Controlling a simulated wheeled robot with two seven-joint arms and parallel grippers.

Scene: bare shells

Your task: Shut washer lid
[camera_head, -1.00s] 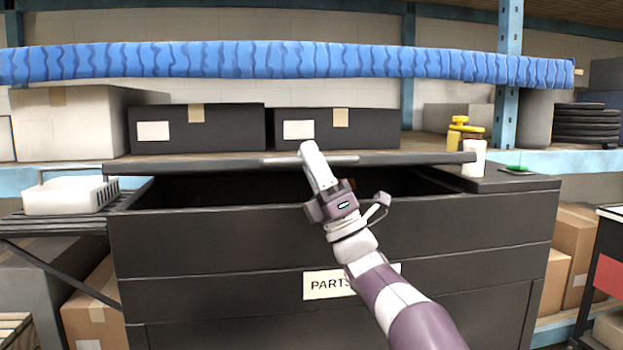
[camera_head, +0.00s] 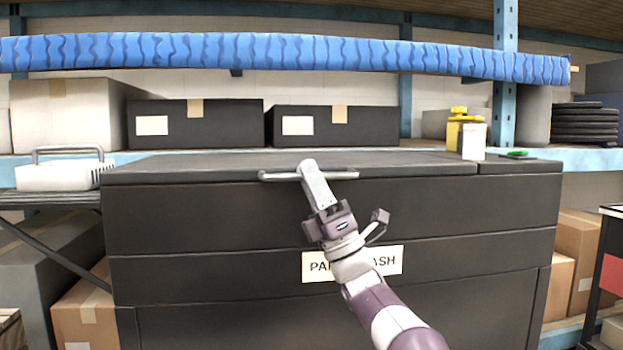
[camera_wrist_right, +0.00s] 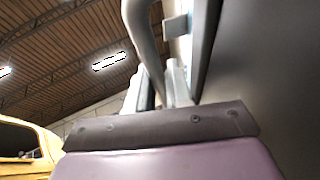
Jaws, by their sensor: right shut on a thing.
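The dark parts washer (camera_head: 230,230) stands in front of me with a pale label on its front. Its lid (camera_head: 220,164) lies flat across the top, and no opening shows under it in the head view. The lid's grey bar handle (camera_head: 280,177) runs along the front edge. My right gripper (camera_head: 309,172) is at the middle of this handle, shut on it. In the right wrist view the handle (camera_wrist_right: 143,35) passes between the fingers (camera_wrist_right: 160,90). My left gripper is not in view.
A white basket (camera_head: 62,176) sits on a rack at the left. A white container (camera_head: 474,141) and a green item (camera_head: 517,154) stand at the washer's right rear. Dark boxes (camera_head: 195,123) line the shelf behind. Cartons (camera_head: 575,255) stand at the right.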

